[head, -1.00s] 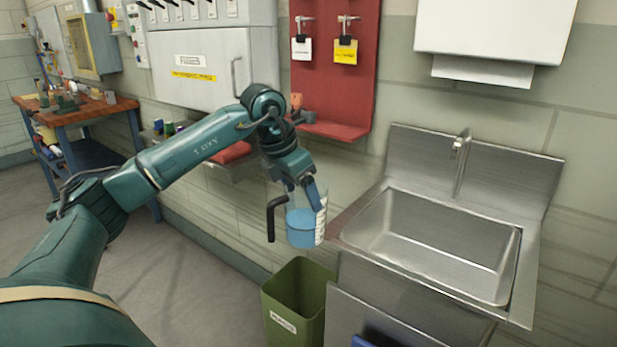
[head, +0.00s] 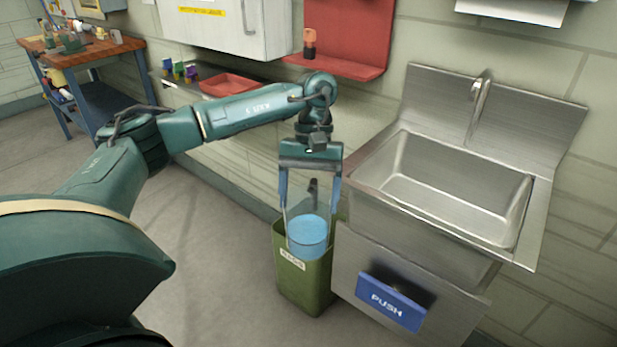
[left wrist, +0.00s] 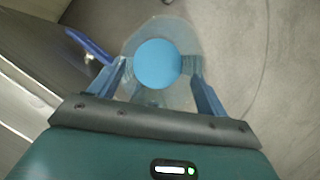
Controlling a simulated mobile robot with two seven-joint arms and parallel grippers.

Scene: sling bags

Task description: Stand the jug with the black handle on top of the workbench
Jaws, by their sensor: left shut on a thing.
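The clear jug (head: 307,237) holds blue liquid and hangs upright in my left gripper (head: 310,200), off the floor. Its black handle (head: 313,188) is on the far side, seen through the clear wall. In the left wrist view the jug (left wrist: 157,62) sits between the two blue fingers of the left gripper (left wrist: 157,80), which are shut on its sides. The workbench (head: 100,50), with a wooden top and blue legs, stands far off at the upper left, well away from the jug. My right gripper is not in view.
A green bin (head: 300,290) stands below or behind the jug. A steel sink (head: 455,190) with a blue push plate (head: 392,300) is close on the right. Several tools and small items clutter the workbench top. Open floor (head: 210,220) lies to the left.

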